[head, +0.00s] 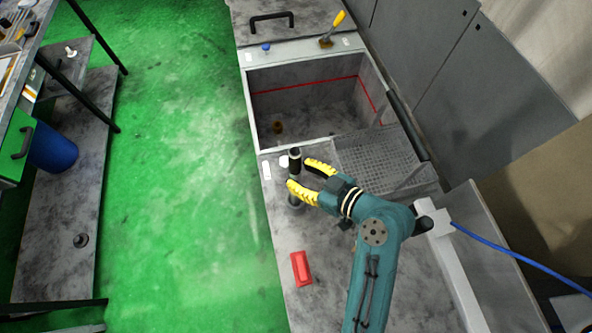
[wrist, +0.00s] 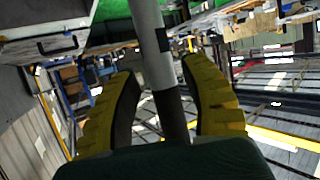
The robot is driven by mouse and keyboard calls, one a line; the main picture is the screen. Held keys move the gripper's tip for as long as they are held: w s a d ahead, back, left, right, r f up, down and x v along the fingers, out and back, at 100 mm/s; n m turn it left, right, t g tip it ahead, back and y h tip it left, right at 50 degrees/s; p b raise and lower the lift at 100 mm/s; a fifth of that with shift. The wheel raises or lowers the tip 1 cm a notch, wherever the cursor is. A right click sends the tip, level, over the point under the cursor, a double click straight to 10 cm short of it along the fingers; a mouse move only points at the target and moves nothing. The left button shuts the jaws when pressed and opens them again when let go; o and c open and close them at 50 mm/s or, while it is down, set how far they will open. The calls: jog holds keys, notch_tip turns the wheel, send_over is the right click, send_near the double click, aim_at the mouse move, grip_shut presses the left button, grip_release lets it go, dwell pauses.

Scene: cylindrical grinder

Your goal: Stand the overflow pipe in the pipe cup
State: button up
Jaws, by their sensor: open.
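The overflow pipe, a slim grey tube with a black upper end (head: 295,155), stands roughly upright on the grey worktop just in front of the open tank. Its foot is partly hidden by my gripper (head: 299,173). My gripper's yellow fingers are open, one on each side of the pipe. In the wrist view the pipe (wrist: 153,50) runs between the two spread fingers of my gripper (wrist: 158,70), with gaps showing beside it. A small round brown fitting (head: 277,127) on the tank floor looks like the pipe cup, though it is too small to be sure.
The tank (head: 252,118) has raised walls and a red line inside. A mesh basket (head: 375,160) sits at its right. A red block (head: 301,268) lies on the worktop near my arm. A yellow-handled brush (head: 334,28) and a blue knob (head: 266,47) are on the far rim.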

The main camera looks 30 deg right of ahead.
jog(key=b+v, duration=0.1)
jog(key=v, duration=0.9)
jog(key=w+a+r+m+t+h, duration=0.1)
jog(key=w+a+r+t+h, duration=0.1)
jog(key=w+r, duration=0.45)
jog(key=w+a+r+m+t+h, duration=0.15)
jog(key=w+r, duration=0.25)
jog(key=r, duration=0.5)
jog(key=s+a+r+m+t+h, duration=0.1)
jog(key=a+r+t, duration=0.2)
jog(key=r, duration=0.6)
jog(key=s+a+r+m+t+h, duration=0.1)
jog(key=s+a+r+t, duration=0.1)
jog(key=a+r, duration=0.3)
notch_tip(320, 180, up, 4)
jog(key=shift+s+f+t, duration=0.1)
jog(key=shift+s+t, duration=0.2)
jog(key=shift+t, duration=0.35)
jog(key=shift+m+h, duration=0.25)
